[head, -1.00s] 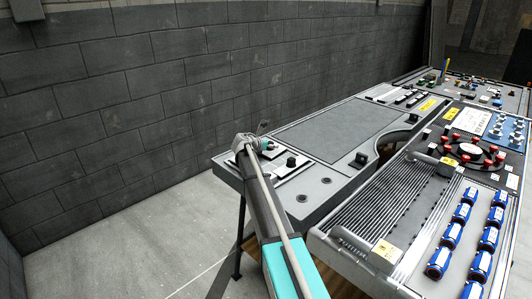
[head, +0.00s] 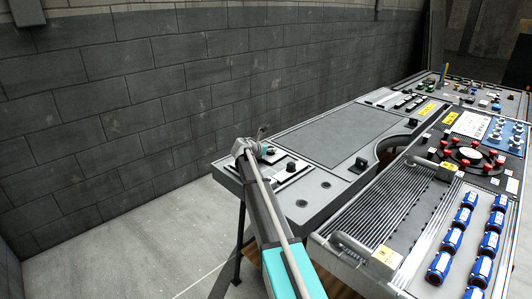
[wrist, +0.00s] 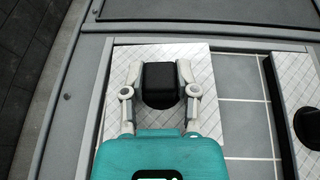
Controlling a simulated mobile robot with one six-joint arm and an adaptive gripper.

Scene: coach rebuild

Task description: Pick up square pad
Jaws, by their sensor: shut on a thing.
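The square pad (wrist: 212,70) is pale silver with a diamond pattern and carries a black knob (wrist: 158,88). In the wrist view my gripper (wrist: 158,66) has one finger on each side of this knob and is shut on it. The pad lies beneath the fingers, and its upper edge overlaps the tray's rim in the picture. I cannot tell whether it is clear of the surface. In the head view my gripper (head: 262,135) is at the bench's near left end, and my arm hides most of the pad.
A second pale pad (wrist: 302,85) with a black knob sits to the right, across a strip of grey tiles (wrist: 245,95). The bench (head: 345,133) has a wide flat grey panel beyond. A dark block wall (head: 130,95) runs behind.

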